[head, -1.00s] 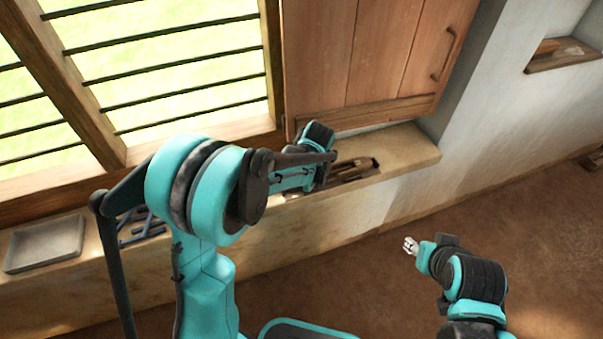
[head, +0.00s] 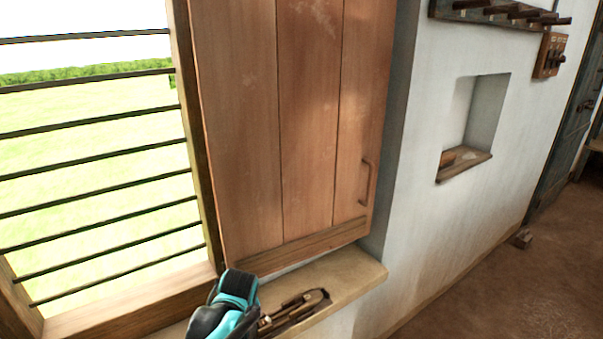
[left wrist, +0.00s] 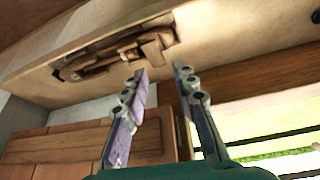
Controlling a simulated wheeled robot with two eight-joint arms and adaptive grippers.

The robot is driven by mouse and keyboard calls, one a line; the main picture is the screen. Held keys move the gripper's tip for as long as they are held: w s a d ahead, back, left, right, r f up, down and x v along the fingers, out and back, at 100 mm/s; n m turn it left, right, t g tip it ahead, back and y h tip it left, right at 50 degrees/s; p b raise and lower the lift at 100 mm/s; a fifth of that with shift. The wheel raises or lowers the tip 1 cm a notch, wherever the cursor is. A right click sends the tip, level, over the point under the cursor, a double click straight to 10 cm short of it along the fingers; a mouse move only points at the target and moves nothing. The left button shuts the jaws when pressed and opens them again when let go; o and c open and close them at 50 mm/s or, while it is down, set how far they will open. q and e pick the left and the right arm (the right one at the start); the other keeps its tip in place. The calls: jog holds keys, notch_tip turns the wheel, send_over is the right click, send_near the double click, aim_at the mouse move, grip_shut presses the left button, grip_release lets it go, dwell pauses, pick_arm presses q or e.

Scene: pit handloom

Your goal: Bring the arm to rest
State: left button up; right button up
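My left arm's wrist end (head: 228,302) shows at the bottom of the head view, in front of the window sill. Its fingers are hidden there. In the left wrist view my left gripper (left wrist: 158,72) has its two fingers apart with nothing between them. Beyond the fingertips is a recess in the sill holding wooden and metal tools (left wrist: 120,52). The same tools (head: 295,312) show in the head view, just right of my left wrist. My right arm and gripper are in neither current view.
A wooden shutter (head: 282,130) with a handle stands above the sill (head: 350,275). A barred window (head: 95,150) is at left. A wall niche (head: 478,120), a peg rack (head: 500,12) and a switch box (head: 549,55) are on the right wall. The floor (head: 480,290) at lower right is mostly clear.

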pick_arm(q)
jog(key=s+r+m+t+h, duration=0.1)
jog(key=s+r+m, duration=0.1)
jog(key=s, duration=0.7)
jog(key=s+a+r+m+t, duration=0.1)
jog(key=s+r+m, duration=0.1)
jog(key=s, duration=0.7)
jog(key=shift+a+r+m+t+h, duration=0.2)
jog(key=shift+r+m+t+h, duration=0.2)
jog(key=shift+m, duration=0.2)
